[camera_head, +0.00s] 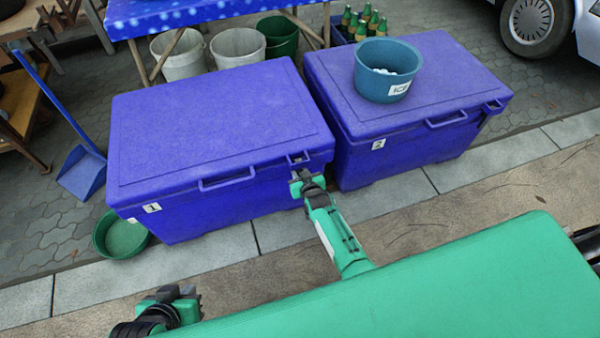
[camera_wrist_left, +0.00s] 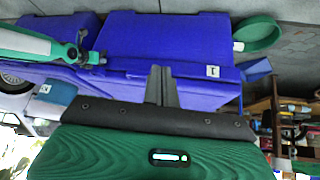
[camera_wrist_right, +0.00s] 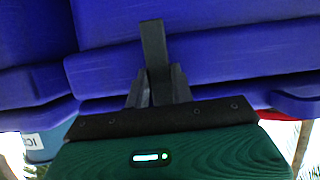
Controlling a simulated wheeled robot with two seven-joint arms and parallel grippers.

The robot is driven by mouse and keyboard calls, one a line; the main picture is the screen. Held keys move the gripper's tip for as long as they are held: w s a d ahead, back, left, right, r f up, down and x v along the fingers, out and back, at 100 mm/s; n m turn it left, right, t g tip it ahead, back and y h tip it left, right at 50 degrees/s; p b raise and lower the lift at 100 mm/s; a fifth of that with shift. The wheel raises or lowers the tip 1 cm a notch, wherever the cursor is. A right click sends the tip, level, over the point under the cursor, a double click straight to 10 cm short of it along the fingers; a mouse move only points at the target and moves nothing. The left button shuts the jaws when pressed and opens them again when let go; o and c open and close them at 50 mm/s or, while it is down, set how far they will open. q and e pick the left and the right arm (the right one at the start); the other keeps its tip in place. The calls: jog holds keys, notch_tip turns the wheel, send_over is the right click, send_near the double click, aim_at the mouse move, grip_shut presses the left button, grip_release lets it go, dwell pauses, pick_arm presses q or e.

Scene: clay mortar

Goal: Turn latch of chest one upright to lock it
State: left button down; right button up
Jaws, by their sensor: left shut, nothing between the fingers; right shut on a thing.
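Chest one (camera_head: 215,110) is the blue chest with the "1" label at the left in the head view; its lid is down. My right gripper (camera_head: 301,180) is at its front right corner, just below a small blue fitting on the lid edge. In the right wrist view, my right gripper (camera_wrist_right: 156,88) is shut on a dark grey bar (camera_wrist_right: 153,42), which seems to be the latch. The bar lies against the blue chest face; its exact tilt is hard to tell. My left gripper (camera_head: 178,293) is shut and empty, low in front of the chest, apart from it; it also shows in the left wrist view (camera_wrist_left: 161,84).
Chest two (camera_head: 420,65) stands close on the right, with an ice bucket (camera_head: 386,75) on its lid. A green bowl (camera_head: 121,237) and a blue dustpan (camera_head: 82,172) lie left of chest one. Buckets and a table are behind. The pavement in front is clear.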

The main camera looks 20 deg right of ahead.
jog(key=o, duration=1)
pick_arm(q)
jog(key=a+g+p, duration=0.1)
jog(key=s+a+f+g+y+p, duration=0.1)
jog(key=s+a+f+g+p, duration=0.1)
jog(key=a+p, duration=0.1)
jog(key=shift+s+f+n+y, duration=0.2)
jog(key=shift+n+y, duration=0.1)
pick_arm(e)
jog(key=v, duration=1.3)
jog(key=shift+s+r, duration=0.15)
jog(key=shift+s, duration=0.2)
pick_arm(q)
jog(key=shift+d, duration=0.1)
